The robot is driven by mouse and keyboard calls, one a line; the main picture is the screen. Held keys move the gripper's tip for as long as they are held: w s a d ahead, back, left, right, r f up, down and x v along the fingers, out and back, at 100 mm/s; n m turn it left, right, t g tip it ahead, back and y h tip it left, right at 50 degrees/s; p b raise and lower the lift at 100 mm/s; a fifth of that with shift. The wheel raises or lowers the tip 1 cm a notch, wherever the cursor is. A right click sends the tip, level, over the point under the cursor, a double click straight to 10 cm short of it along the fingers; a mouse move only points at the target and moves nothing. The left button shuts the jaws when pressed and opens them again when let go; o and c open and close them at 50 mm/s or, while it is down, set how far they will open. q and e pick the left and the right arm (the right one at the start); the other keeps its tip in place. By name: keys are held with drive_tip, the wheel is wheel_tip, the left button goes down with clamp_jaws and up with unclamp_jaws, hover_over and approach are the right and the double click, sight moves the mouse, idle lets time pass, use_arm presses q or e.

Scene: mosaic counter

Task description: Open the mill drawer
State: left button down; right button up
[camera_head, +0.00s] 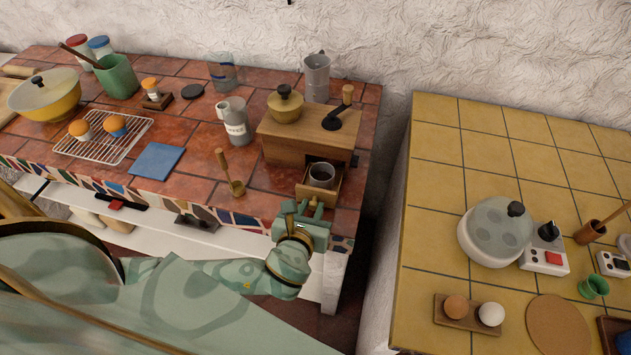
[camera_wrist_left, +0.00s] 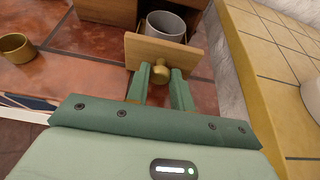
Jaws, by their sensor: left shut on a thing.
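The wooden coffee mill (camera_head: 300,141) stands at the right end of the red tiled counter, with a brass lid and a crank on top. Its drawer (camera_head: 329,180) is out from the front, and a grey metal cup (camera_head: 321,174) sits in it. My left gripper (camera_head: 309,208) is at the drawer front. In the left wrist view its green fingers (camera_wrist_left: 161,86) are shut on the drawer's round brass knob (camera_wrist_left: 160,72). The drawer front (camera_wrist_left: 165,49) and the cup (camera_wrist_left: 166,24) show just beyond. My right gripper is not in view.
A brass scoop (camera_head: 236,187) lies left of the drawer, and a labelled jar (camera_head: 235,125) stands behind it. A blue tile (camera_head: 157,160) and a wire rack (camera_head: 104,137) are further left. A gap separates this counter from the yellow tiled counter (camera_head: 450,190).

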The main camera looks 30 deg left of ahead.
use_arm(q)
drive_tip(key=shift+s+r, duration=0.1)
drive_tip(key=shift+s, duration=0.15)
drive_tip(key=c, duration=1.3)
unclamp_jaws()
drive_tip(key=shift+o, duration=0.2)
drive_tip(key=shift+d, duration=0.1)
drive_tip(key=shift+s+r+p, duration=0.15)
drive_tip(key=shift+s+p, duration=0.2)
drive_tip(key=shift+p, duration=0.05)
drive_tip(key=p+v, duration=0.9)
drive_tip(key=v, duration=0.6)
drive_tip(key=shift+s+p, duration=0.25)
drive_tip(key=shift+p, duration=0.1)
